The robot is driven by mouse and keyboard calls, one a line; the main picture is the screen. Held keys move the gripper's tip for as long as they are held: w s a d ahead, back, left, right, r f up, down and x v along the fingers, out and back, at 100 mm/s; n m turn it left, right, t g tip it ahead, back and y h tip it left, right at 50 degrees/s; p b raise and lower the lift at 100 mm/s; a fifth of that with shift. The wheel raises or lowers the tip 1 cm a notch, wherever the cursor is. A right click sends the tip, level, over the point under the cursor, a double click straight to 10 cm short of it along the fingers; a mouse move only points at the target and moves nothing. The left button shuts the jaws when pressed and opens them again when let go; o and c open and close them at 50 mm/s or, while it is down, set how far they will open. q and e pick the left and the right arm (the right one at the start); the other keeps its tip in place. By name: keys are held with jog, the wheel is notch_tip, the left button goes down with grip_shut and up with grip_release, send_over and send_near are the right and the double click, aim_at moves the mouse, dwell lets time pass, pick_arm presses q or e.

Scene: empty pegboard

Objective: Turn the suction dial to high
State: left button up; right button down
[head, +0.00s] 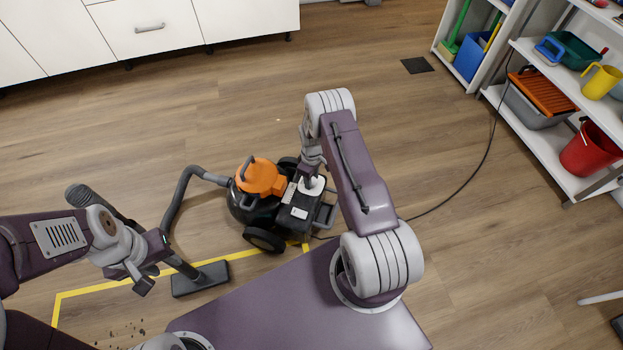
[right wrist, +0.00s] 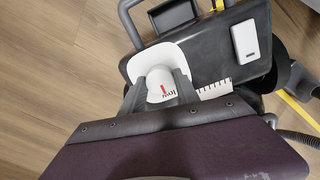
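The vacuum cleaner has an orange top (head: 262,178) and a dark body, and stands on the floor. The white suction dial (right wrist: 160,84) has a red mark and sits on a white plate on the dark panel (right wrist: 215,58). My right gripper (head: 311,180) reaches down to the panel. In the right wrist view its fingers (right wrist: 161,91) lie on both sides of the dial and appear to touch it. Part of the dial face and lettering is hidden.
A white switch (right wrist: 250,38) and a striped scale (right wrist: 213,89) are beside the dial. The hose (head: 180,195) and floor head (head: 200,279) lie left of the vacuum. A cable (head: 470,180) runs right to shelves (head: 540,140). Floor behind the vacuum is clear.

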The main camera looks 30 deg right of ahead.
jog(key=m+p, duration=0.1)
jog(key=m, duration=0.2)
jog(key=shift+r, duration=0.1)
jog(key=m+p, duration=0.1)
jog(key=m, duration=0.3)
jog(key=shift+m, duration=0.4)
jog(key=m+p, duration=0.1)
jog(key=m, duration=0.4)
jog(key=shift+a+m, duration=0.1)
jog(key=shift+m, duration=2.3)
jog(key=c, duration=0.9)
grip_release()
